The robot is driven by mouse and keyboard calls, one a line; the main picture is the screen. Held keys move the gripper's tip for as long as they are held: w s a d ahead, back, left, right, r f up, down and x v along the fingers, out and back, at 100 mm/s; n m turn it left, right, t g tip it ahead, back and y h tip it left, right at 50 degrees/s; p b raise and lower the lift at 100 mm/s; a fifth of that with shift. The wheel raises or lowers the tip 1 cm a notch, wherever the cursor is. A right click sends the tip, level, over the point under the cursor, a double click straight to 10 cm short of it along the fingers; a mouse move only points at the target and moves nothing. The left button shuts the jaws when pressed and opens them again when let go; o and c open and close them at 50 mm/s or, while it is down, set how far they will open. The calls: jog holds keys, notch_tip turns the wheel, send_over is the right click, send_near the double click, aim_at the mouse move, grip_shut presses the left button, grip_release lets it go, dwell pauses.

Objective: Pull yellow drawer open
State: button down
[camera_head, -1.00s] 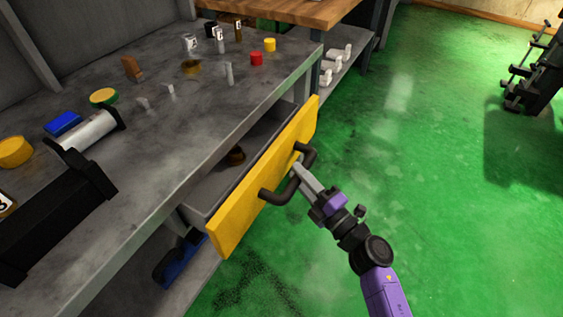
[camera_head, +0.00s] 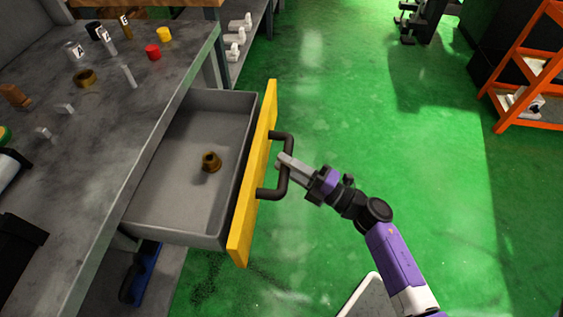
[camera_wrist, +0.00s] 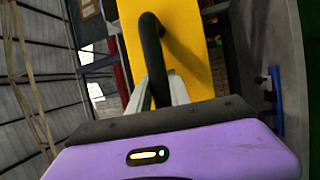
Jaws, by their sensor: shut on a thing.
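The yellow drawer front (camera_head: 256,175) stands well out from the grey workbench, and the grey drawer tray (camera_head: 178,207) behind it shows open from above. A small brown part (camera_head: 211,161) lies inside the tray. A black bar handle (camera_head: 286,165) sticks out from the yellow front. My gripper (camera_head: 284,160) is shut on the handle's bar, reaching it from the right. In the wrist view the black handle (camera_wrist: 152,50) runs down between the two grey fingers, with the yellow front (camera_wrist: 190,45) behind it. The fingertips are partly hidden by the handle and the gripper body.
A blue object (camera_head: 146,270) is under the bench. An orange rack (camera_head: 530,70) stands at the right. The green floor between is clear.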

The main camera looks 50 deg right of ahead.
jog(key=c, duration=1.2)
grip_release()
jog(key=v, duration=0.7)
jog(key=shift+s+f, duration=0.15)
jog(key=shift+s, duration=0.25)
jog(key=shift+d, duration=0.1)
